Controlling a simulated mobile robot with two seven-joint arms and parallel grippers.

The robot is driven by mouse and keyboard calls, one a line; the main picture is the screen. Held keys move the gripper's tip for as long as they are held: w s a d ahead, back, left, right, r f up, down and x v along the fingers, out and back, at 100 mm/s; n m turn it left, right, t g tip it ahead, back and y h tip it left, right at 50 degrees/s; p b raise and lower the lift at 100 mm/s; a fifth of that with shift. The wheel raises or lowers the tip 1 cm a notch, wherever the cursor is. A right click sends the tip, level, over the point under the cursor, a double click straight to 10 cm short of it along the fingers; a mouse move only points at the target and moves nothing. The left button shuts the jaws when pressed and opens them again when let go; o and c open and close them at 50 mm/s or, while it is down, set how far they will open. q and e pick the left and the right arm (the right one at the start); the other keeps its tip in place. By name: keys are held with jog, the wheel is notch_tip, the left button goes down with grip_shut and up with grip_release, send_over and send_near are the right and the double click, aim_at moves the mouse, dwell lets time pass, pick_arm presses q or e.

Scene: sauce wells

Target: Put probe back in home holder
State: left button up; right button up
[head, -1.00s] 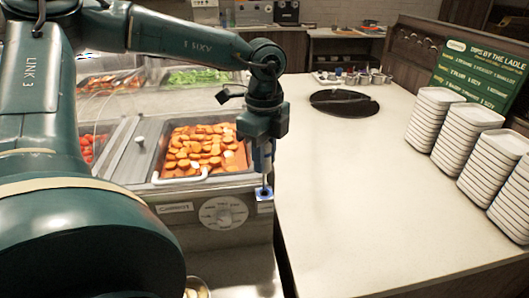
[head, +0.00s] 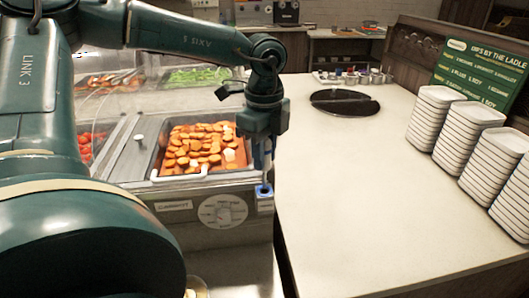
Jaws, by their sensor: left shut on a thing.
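My left gripper (head: 263,150) hangs pointing down at the right front corner of the hot food well unit. It is shut on the probe (head: 264,170), a slim upright thing mostly hidden by the fingers. Directly below is a small blue holder (head: 264,191) on the front of the unit, above a small white label. The lower end of the probe appears at the holder's opening. I cannot tell how deep it sits in it. My right gripper is not in view.
A pan of orange slices (head: 201,148) lies left of the gripper, with a lidded well beside it. White plate stacks (head: 436,122) stand at the far right. The pale counter (head: 370,190) is largely clear.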

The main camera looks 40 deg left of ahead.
aim_at(264, 187)
pick_arm(q)
jog(key=shift+f+b, duration=0.35)
jog(key=shift+b, duration=0.4)
jog(key=shift+f+b, duration=1.05)
jog(key=shift+b, duration=0.15)
jog(key=shift+f+b, duration=1.65)
jog(key=shift+b, duration=0.2)
dwell(0.5)
jog(key=o, duration=1)
jog(key=shift+s+r, duration=0.1)
jog(key=shift+o, duration=0.4)
